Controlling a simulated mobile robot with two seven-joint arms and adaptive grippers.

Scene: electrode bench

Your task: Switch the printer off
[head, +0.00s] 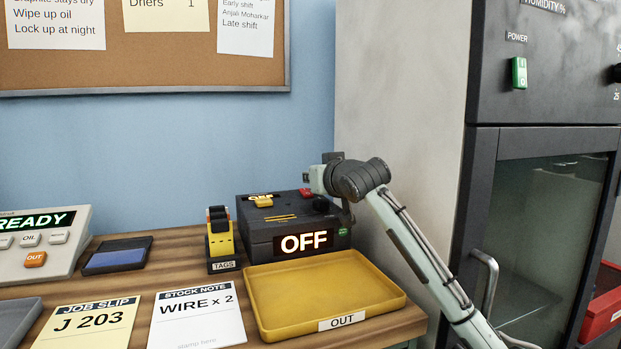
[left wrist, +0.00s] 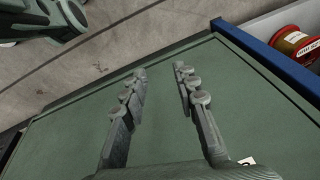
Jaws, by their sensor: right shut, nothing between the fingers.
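The printer (head: 262,229) is a dark box on the wooden bench, in the head view. Its lit front display (head: 303,242) reads OFF. A yellow part and a red part show on its top, and a small green mark sits at its front right. My right gripper (head: 344,214) is at the printer's right end, shut and empty, pointing down close to the front right corner; I cannot tell whether it touches. The arm hides part of the printer's right side. My left gripper (left wrist: 160,80) shows in the left wrist view, fingers apart and empty, over a green surface.
A yellow OUT tray (head: 262,318) lies in front of the printer. A yellow TAGS holder (head: 221,246) stands to its left. A dark cabinet (head: 490,150) stands at the right. A red-brown spool (left wrist: 294,42) lies beyond a blue edge (left wrist: 262,52).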

